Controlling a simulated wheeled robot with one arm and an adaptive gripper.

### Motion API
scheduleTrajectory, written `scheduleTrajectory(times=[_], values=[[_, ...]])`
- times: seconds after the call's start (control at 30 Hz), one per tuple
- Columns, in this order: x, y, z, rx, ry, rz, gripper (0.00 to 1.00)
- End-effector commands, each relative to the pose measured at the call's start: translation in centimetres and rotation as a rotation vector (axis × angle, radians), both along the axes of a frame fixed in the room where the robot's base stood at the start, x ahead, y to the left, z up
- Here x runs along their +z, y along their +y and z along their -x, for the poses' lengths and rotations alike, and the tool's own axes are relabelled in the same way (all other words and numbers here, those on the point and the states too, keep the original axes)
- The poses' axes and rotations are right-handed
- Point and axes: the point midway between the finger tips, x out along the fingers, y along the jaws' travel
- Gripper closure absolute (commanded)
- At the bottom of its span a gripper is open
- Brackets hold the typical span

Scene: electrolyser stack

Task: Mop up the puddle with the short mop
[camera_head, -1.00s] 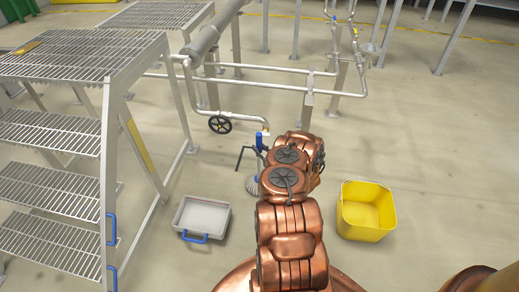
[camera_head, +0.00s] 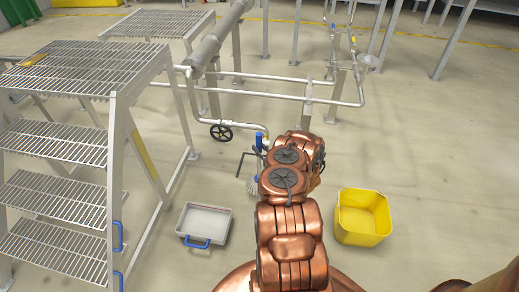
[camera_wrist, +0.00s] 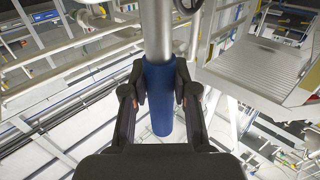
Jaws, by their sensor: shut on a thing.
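The short mop shows in the head view as a blue grip (camera_head: 259,141) with a pale grey head (camera_head: 253,186) below it, partly behind my arm. In the wrist view its blue sleeve (camera_wrist: 161,98) and silver shaft (camera_wrist: 156,30) run between the two dark fingers of my gripper (camera_wrist: 160,84), which is shut on the sleeve. The gripper also shows as dark parts left of my copper arm in the head view. I cannot tell whether the mop head touches the floor. I cannot make out the puddle; my arm covers some floor.
A grey tray (camera_head: 227,222) with a blue handle stands left of my arm, and a yellow bin (camera_head: 362,236) stands right. Grated steps (camera_head: 122,150) fill the left. Pipework with a black handwheel (camera_head: 221,132) stands behind the mop. Floor between arm and bin is open.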

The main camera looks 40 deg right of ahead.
Motion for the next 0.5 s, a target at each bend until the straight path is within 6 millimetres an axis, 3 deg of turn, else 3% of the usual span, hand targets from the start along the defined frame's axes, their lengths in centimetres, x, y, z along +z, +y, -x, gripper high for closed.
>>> scheduleTrajectory(times=[0.5], values=[[3.4,0.0,-0.1,0.0,-0.003,0.002,1.0]])
